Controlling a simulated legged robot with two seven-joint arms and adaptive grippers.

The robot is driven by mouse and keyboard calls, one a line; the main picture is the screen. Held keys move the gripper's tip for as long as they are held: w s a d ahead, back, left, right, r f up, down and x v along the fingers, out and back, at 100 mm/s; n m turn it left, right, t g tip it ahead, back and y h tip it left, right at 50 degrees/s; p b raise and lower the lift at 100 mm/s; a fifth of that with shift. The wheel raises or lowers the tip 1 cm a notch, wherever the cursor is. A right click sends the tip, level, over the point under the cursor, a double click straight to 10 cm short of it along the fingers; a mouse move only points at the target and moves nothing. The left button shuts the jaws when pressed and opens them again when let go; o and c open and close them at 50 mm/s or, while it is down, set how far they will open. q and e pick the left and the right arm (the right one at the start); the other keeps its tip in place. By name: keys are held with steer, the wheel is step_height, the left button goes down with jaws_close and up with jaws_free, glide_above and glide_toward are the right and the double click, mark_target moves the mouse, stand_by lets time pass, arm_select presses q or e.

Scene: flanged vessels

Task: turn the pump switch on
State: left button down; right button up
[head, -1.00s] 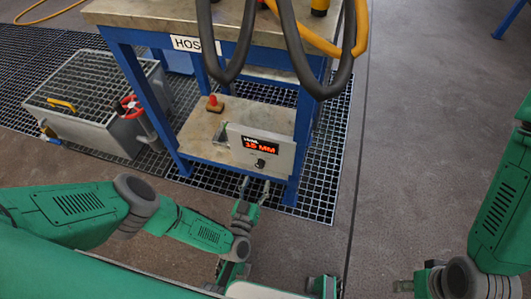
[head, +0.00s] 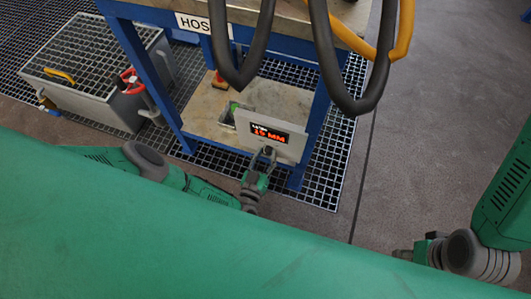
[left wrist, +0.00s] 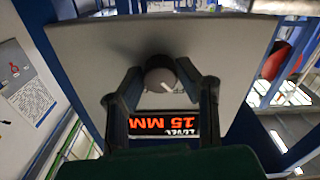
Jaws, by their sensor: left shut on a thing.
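The pump switch is a round dark knob (left wrist: 163,76) with a white pointer mark on a grey panel (left wrist: 90,42). The panel also shows in the head view (head: 286,147), on the lower shelf of the blue-framed table. In the left wrist view, the fingers of my left gripper (left wrist: 163,82) are around the knob, one on each side, and shut on it. In the head view my left gripper (head: 264,158) is at the panel's lower front and hides the knob. My right gripper (head: 404,255) is at the lower right, away from the panel; its fingers are too small to read.
A display (head: 268,134) on the panel reads 15 MM. Dark hoses (head: 345,95) hang in front of the table (head: 131,65). A grey box (head: 85,85) with a red handwheel (head: 131,82) stands at left on the grating. The floor at right is clear.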

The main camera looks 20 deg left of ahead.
arm_select(q)
steer(key=c, duration=2.3)
jaws_free()
steer(key=shift+d+m, duration=0.1)
steer(key=shift+m, duration=0.4)
steer(key=m, duration=0.3)
steer(key=shift+a+p, duration=0.2)
steer(key=shift+p, duration=0.15)
steer(key=m, duration=0.3)
steer(key=shift+d+m, duration=0.15)
steer(key=shift+m, duration=0.15)
steer(key=m, duration=0.4)
steer(key=shift+s+m, duration=0.1)
steer(key=shift+m, duration=2)
steer(key=shift+f, duration=0.1)
steer(key=o, duration=1.1)
